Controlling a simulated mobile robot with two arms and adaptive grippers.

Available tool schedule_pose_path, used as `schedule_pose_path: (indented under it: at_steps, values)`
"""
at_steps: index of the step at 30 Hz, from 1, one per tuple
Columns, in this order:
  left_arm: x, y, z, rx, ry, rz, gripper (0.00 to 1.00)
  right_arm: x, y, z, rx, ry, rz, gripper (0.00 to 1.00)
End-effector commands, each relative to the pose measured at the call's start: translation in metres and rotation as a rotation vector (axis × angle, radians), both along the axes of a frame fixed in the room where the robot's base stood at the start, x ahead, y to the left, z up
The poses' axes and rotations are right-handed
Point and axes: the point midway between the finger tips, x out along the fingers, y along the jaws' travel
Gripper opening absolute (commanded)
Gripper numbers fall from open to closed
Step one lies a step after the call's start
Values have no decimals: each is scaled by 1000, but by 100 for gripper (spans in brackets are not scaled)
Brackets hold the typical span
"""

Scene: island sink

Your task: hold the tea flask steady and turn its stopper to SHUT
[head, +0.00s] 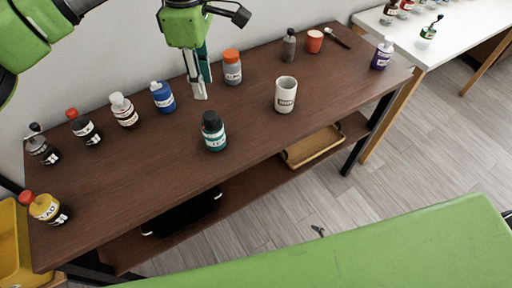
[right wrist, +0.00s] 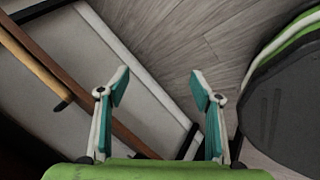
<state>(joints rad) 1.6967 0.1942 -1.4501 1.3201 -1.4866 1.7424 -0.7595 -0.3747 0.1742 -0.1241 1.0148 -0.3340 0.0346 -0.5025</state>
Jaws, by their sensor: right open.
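Several labelled bottles stand on the dark brown table, and I cannot read which one is the tea flask. A teal bottle with a black cap (head: 214,133) stands upright near the middle of the front. A slim dark grey bottle (head: 289,46) stands at the back right. My left gripper (head: 199,94) hangs fingers down over the table, behind the teal bottle and apart from it in the picture. I cannot tell how far its fingers are spread. My right gripper (right wrist: 160,88) is open and empty in the right wrist view, over the floor beside furniture framing.
A white mug (head: 285,97), an orange-capped jar (head: 232,70), a blue bottle (head: 163,98) and a red cup (head: 314,42) share the brown table (head: 150,190). More bottles stand at its left end. A purple bottle (head: 381,56) stands at the right end. The front middle is bare.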

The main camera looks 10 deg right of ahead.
Motion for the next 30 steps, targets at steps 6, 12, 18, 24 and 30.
schedule_pose_path:
  at_steps: [6,12,18,24,30]
  values:
    - [0,0,0,-1,0,0,28,85,2,101,-303,-334,427,59]
    - [0,0,0,-1,0,0,28,133,23,209,-675,-646,809,59]
    - [0,0,0,-1,0,0,28,145,64,320,-1152,-973,1178,59]
    - [0,0,0,-1,0,0,28,140,122,402,-1579,-1255,1405,59]
    - [0,0,0,-1,0,0,28,151,165,437,-1690,-1365,1399,59]
